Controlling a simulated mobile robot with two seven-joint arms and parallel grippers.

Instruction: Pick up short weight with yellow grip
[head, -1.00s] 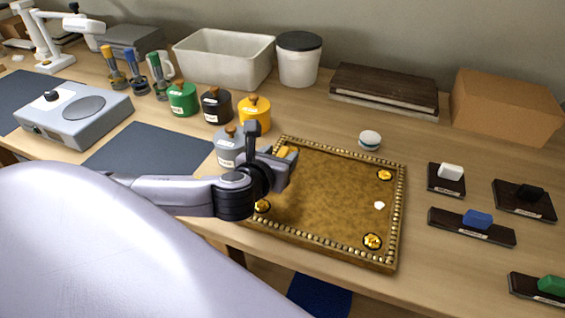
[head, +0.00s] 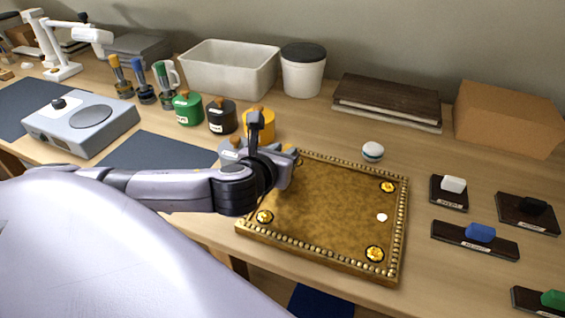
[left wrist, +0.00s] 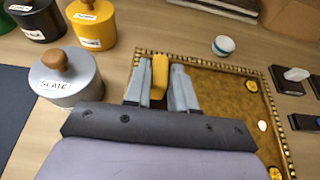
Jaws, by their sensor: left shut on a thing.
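My left gripper (head: 287,168) is above the far-left corner of the gilt, bead-edged tray (head: 335,208). In the left wrist view its two grey fingers (left wrist: 160,88) are shut on an upright yellow grip (left wrist: 159,74), the only part of the yellow-grip weight that shows. The weight's base is hidden behind the gripper, so I cannot tell its length or its clearance from the tray. In the head view the gripper hides nearly all of it. My right gripper is not in view.
Dark weights with white (head: 453,185), black (head: 533,208), blue (head: 480,232) and green (head: 553,299) grips lie right of the tray. A small white-and-teal round item (head: 372,151) stands behind it. Lidded pots, including the slate one (left wrist: 65,77), stand close left of the gripper.

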